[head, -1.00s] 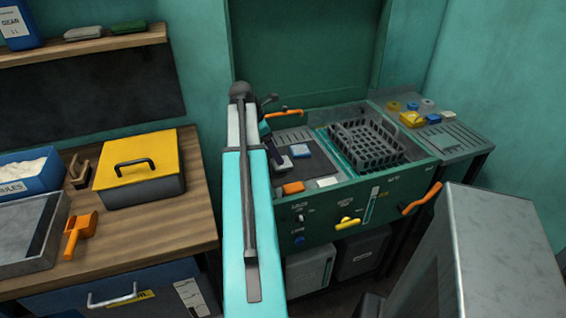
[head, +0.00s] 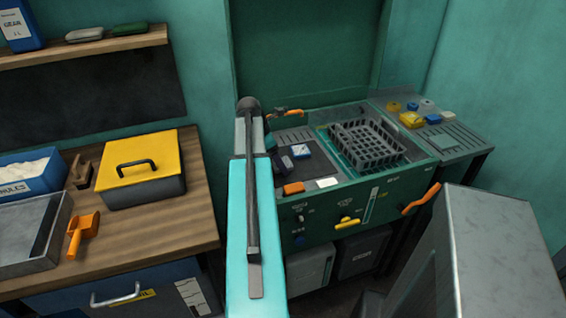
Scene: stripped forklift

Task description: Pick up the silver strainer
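No object stands out clearly as a silver strainer in the head view. The closest match is a grey slotted basket (head: 366,145), sitting in the right bay of the green wash unit; I cannot tell whether it is the strainer. My turquoise arm rises through the middle of the view and hides part of the unit's left side. My gripper (head: 279,155) seems to be the dark shape just right of the arm, over the unit's left bay and left of the basket. Its fingers are too small and dark to read.
The green unit (head: 340,210) carries an orange block (head: 293,188), a white block (head: 327,183) and a blue-white item (head: 301,150). Small yellow and blue pieces lie on the right side shelf (head: 455,140). A yellow-lidded box (head: 140,167) and an orange scoop (head: 84,228) are on the wooden bench.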

